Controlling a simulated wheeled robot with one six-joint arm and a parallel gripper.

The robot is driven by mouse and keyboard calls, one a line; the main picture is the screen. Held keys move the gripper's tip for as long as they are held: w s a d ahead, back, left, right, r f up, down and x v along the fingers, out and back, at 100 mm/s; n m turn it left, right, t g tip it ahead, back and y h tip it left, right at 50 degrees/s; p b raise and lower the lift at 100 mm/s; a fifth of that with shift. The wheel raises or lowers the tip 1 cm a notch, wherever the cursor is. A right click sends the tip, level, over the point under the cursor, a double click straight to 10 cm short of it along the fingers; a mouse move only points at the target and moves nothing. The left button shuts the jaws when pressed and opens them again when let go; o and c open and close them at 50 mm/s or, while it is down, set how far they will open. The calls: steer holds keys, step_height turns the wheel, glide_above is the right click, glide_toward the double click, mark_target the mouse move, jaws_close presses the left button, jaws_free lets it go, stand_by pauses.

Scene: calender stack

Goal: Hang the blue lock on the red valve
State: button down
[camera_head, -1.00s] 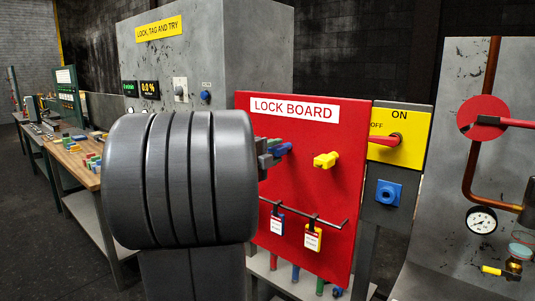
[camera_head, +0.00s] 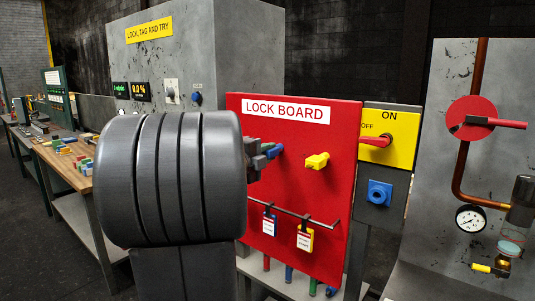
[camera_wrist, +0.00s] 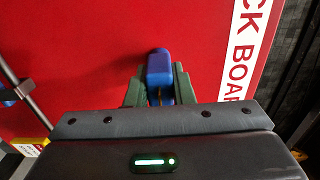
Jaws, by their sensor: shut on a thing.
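My gripper (camera_head: 264,156) is shut on the blue lock (camera_head: 274,151), in front of the left part of the red lock board. In the wrist view, the blue lock (camera_wrist: 159,68) sits between the two fingers (camera_wrist: 160,92), with the board's red face behind it. I cannot tell whether the lock still touches the board or a peg. The red valve (camera_head: 468,112) is at the far right of the head view, a red disc with a red handle pointing right, on a copper pipe. It is well apart from my gripper.
The lock board (camera_head: 345,130) holds a yellow lock (camera_head: 317,161) and a rail with blue and yellow tags. A yellow switch panel (camera_head: 402,150) with a red handle stands between board and valve. A pressure gauge (camera_head: 470,218) is below the valve. A workbench (camera_head: 70,175) stands left.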

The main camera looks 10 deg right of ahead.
steer(key=shift+s+a, duration=0.1)
steer(key=shift+a, duration=0.05)
steer(key=v, duration=0.4)
steer(key=shift+s, duration=0.1)
stand_by(0.8)
